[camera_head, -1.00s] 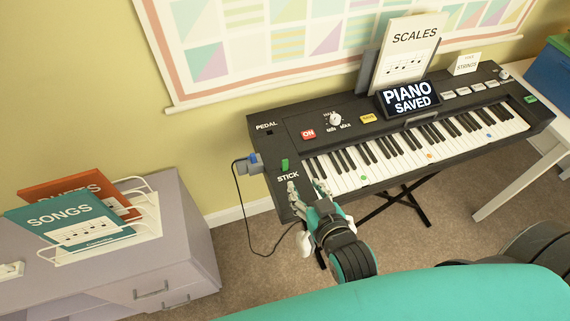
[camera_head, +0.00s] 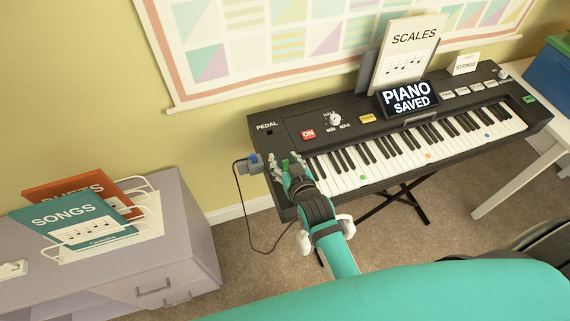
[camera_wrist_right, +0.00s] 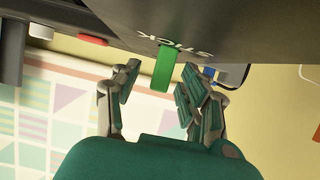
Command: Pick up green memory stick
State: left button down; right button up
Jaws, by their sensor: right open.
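The green memory stick (camera_wrist_right: 165,64) stands out from the dark keyboard panel by the STICK label in the right wrist view. In the head view a small part of the stick (camera_head: 285,164) shows just beyond my fingers. My right gripper (camera_head: 284,162) is at the left end of the keyboard. In the right wrist view the right gripper (camera_wrist_right: 157,84) is open, with one finger on each side of the stick and no visible grip on it. My left gripper is not in view.
The black keyboard (camera_head: 290,115) stands on a crossed stand near the wall. A blue plug (camera_head: 252,160) with a cable is just left of my right gripper. A grey cabinet (camera_head: 185,215) holds a rack of song books at left. Carpet is free between them.

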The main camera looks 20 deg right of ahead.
grip_shut()
dwell(0.3)
jog(key=shift+r, duration=0.1)
